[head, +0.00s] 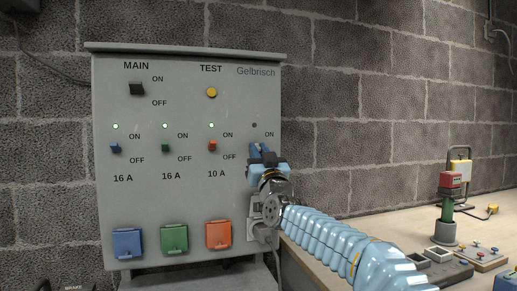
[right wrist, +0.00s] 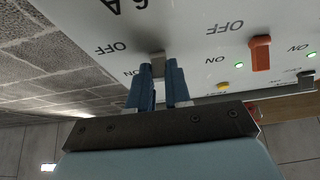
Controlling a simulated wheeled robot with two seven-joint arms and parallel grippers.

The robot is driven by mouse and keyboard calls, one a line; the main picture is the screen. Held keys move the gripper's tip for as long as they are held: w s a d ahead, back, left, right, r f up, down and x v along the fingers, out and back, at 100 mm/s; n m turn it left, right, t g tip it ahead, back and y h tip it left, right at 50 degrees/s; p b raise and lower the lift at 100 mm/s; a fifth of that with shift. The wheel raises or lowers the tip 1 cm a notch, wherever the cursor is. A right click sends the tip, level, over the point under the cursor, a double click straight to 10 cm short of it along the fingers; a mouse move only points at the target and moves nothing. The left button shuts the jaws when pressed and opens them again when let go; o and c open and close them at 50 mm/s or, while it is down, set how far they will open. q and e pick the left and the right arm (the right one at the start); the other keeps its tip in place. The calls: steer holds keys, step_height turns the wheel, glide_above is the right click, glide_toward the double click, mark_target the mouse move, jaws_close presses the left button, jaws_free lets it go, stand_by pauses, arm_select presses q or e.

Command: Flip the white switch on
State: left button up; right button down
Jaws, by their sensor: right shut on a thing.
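The white switch (right wrist: 157,60) is in the rightmost column of the grey panel (head: 187,115). In the right wrist view it shows as a pale grey block between my blue fingertips, with the panel upside down. My right gripper (head: 259,149) is shut on it, and the fingers hide it in the head view. I cannot tell which way its lever is tipped. The small lamp (head: 254,125) above it is dark. My left gripper is not in view.
Blue (head: 116,148), green (head: 165,148) and orange (head: 212,146) switches stand to the left, each under a lit green lamp. A black main switch (head: 136,89) and yellow test button (head: 211,92) sit above. A wooden bench (head: 350,220) with devices is at right.

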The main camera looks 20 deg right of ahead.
steer(key=shift+s+r+g+p, duration=0.1)
steer(key=shift+r+g+p, duration=0.4)
steer(key=shift+r+p, duration=0.15)
steer(key=shift+a+g+p, duration=0.1)
steer(key=shift+g+p, duration=0.35)
steer(key=shift+g, duration=0.15)
steer(key=shift+a+r+g+p, duration=0.15)
steer(key=shift+r+g+p, duration=0.15)
steer(key=shift+g, duration=0.5)
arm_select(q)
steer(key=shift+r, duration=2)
arm_select(e)
steer(key=shift+d+r+g, duration=0.15)
steer(key=shift+r+g, duration=0.1)
steer(key=shift+g, duration=0.75)
steer(key=shift+d+r+g, duration=0.1)
steer(key=shift+r+g, duration=0.1)
steer(key=shift+g, duration=0.8)
steer(key=shift+r+g, duration=0.1)
steer(key=shift+g, duration=0.2)
steer(key=c, duration=1.1)
jaws_free()
steer(key=shift+w, duration=0.2)
steer(key=shift+o, duration=0.2)
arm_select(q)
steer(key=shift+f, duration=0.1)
arm_select(e)
steer(key=shift+s, duration=0.1)
